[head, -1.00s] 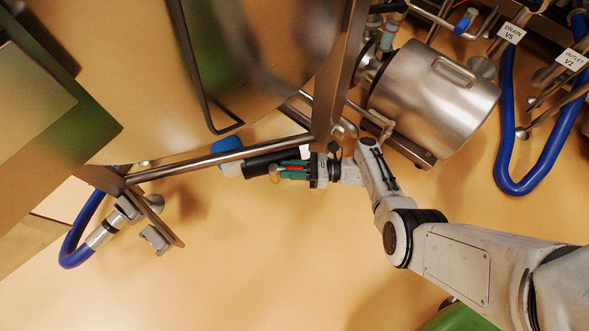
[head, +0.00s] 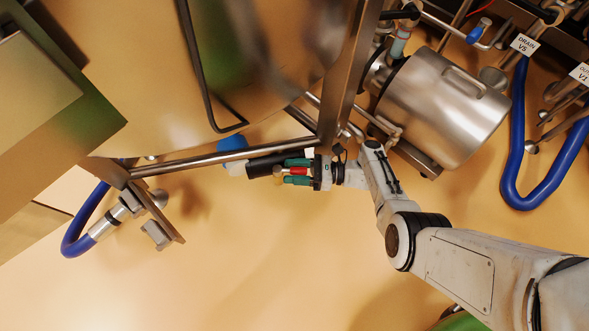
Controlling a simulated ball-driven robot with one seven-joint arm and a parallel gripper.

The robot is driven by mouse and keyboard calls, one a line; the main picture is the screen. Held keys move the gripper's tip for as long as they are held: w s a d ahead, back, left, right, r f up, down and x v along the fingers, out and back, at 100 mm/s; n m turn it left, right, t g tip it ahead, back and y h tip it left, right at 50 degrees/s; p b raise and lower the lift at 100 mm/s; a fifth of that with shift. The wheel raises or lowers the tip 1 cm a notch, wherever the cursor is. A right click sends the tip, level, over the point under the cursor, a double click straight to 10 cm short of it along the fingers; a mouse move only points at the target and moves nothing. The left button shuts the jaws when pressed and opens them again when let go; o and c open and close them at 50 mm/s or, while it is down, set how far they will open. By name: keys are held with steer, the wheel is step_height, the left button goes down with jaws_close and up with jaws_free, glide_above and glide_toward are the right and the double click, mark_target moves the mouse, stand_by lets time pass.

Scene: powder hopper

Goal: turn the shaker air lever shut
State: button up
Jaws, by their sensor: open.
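My gripper (head: 284,171) shows below the hopper frame, near the middle of the head view, pointing left. Its two green fingers are apart, so it is open. A small red piece (head: 297,171) shows between the fingers; I cannot tell whether it is the shaker air lever or part of the gripper. A black cylinder (head: 262,164) lies just above and left of the fingers, close to them in the picture.
A steel frame bar (head: 225,160) crosses just above my gripper, joined to an upright leg (head: 345,85). Blue hoses (head: 80,225) hang at left and right. The tan floor (head: 240,260) below is clear.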

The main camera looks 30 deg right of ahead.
steer(key=v, duration=1)
steer(key=shift+s+d, duration=0.2)
steer(key=shift+d, duration=0.1)
